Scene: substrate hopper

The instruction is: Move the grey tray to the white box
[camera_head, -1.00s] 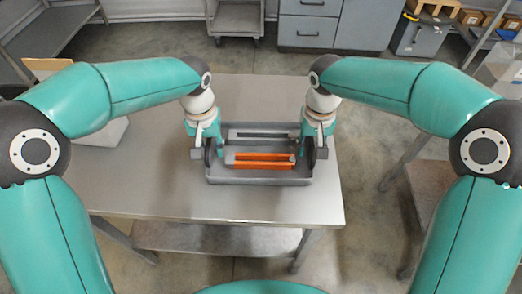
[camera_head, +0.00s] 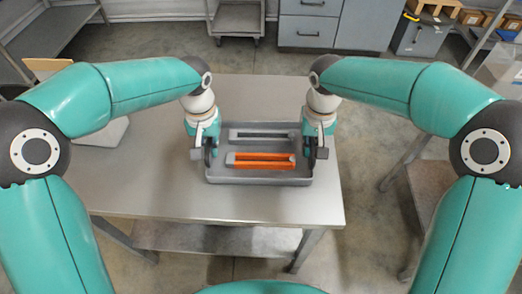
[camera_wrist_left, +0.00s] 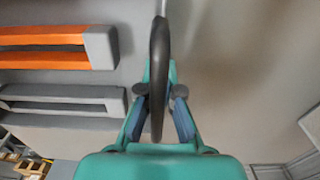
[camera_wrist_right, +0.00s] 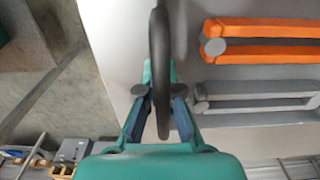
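The grey tray (camera_head: 260,182) lies on the metal table, with an orange slotted piece (camera_head: 262,157) and a grey slotted piece (camera_head: 262,134) inside it. My left gripper (camera_head: 208,150) is at the tray's left end and my right gripper (camera_head: 314,150) at its right end. In the left wrist view a dark curved handle (camera_wrist_left: 159,70) stands between my left fingers, their pads close against it. The right wrist view shows the same with the other handle (camera_wrist_right: 160,70). A white box (camera_head: 112,132) shows at the table's left, mostly hidden by my left arm.
The metal table (camera_head: 190,203) is clear in front of the tray and behind it. A tan panel (camera_head: 47,66) shows behind my left arm. Grey drawers (camera_head: 310,30) and a cart (camera_head: 238,20) stand at the back, away from the table.

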